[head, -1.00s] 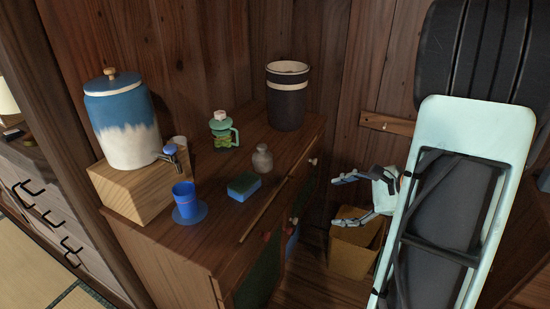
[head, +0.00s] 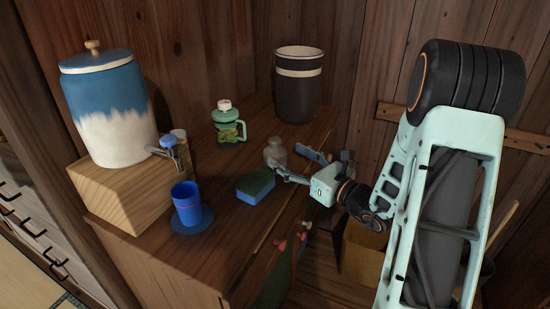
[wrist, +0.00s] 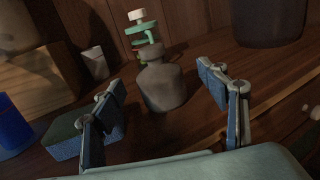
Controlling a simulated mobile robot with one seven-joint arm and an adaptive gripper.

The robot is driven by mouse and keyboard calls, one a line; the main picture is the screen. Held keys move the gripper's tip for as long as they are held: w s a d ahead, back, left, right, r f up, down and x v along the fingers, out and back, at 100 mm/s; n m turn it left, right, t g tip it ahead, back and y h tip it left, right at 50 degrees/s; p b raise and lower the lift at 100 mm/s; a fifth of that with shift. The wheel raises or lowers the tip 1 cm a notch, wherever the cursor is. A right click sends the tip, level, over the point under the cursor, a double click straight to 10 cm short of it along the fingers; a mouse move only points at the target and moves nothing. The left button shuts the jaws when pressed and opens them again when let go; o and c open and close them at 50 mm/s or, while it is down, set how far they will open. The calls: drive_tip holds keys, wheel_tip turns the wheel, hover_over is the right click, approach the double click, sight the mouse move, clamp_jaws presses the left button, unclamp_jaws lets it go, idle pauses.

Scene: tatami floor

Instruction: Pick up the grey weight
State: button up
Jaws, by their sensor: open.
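The grey weight (head: 275,152) is a small bottle-shaped piece with a narrow knob on top. It stands upright on the wooden cabinet top (head: 225,205). In the wrist view the weight (wrist: 163,84) is ahead of and between the fingertips, with its whole front visible. My gripper (head: 297,163) is open and reaches in from the right, its fingers pointing at the weight. In the wrist view my gripper (wrist: 168,88) has a finger on either side and nothing held between them. Whether a finger touches the weight cannot be told.
A blue and green sponge (head: 256,186) lies left of the weight. A green jug (head: 228,124) stands behind it, and a dark striped canister (head: 298,88) at the back. A blue cup (head: 186,203) and a dispenser on a wooden box (head: 125,198) stand at left.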

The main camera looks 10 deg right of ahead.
sight(278, 150)
drive_tip(key=b+x, duration=0.1)
drive_tip(key=x, duration=0.4)
drive_tip(key=shift+a+f, duration=0.1)
drive_tip(key=shift+a, duration=0.15)
clamp_jaws()
drive_tip(key=shift+w+r, duration=0.1)
drive_tip(key=shift+r, duration=0.15)
